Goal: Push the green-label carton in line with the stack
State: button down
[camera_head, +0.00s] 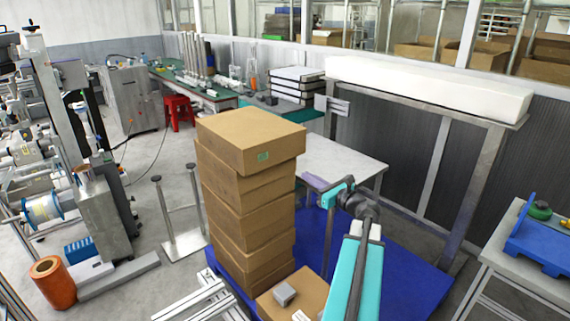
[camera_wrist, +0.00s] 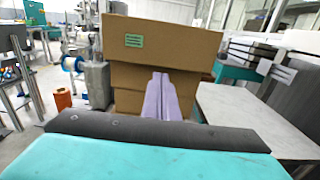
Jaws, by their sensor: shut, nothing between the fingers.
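The green-label carton (camera_head: 250,139) is the brown top box of a tall stack of cartons (camera_head: 246,225). Its small green label (camera_head: 262,157) is on the side facing me. It sits unevenly on the stack and juts past the box below on the right in the head view. In the wrist view the carton (camera_wrist: 170,45) is straight ahead, overhanging the boxes below (camera_wrist: 140,78). My gripper (camera_head: 304,178) has its purple fingers together and empty. In the wrist view the fingertips (camera_wrist: 160,77) appear just below the top carton, before the second box; contact cannot be told.
The stack stands on a blue platform (camera_head: 390,270). A pale table (camera_head: 345,164) stands behind my gripper. A metal frame with a long white block (camera_head: 430,90) is at right.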

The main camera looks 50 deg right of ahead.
aim_at(278, 160)
jog(key=w+p, duration=0.1)
jog(key=w, duration=0.3)
jog(key=w+d+p, duration=0.1)
jog(key=w, duration=0.4)
jog(key=w+p, duration=0.1)
jog(key=w, duration=0.4)
jog(key=shift+d, duration=0.25)
jog(key=shift+w+d+b, duration=0.15)
jog(key=shift+w+d, duration=0.05)
jog(key=shift+w, duration=1.4)
jog(key=shift+w+d+b, duration=0.15)
jog(key=shift+w, duration=1.45)
jog(key=shift+s, duration=0.15)
jog(key=shift+s+a, duration=0.15)
jog(key=shift+s, duration=0.4)
jog(key=s+a+b, duration=0.1)
jog(key=s+b, duration=0.1)
jog(key=s, duration=1)
jog(key=shift+s, duration=0.3)
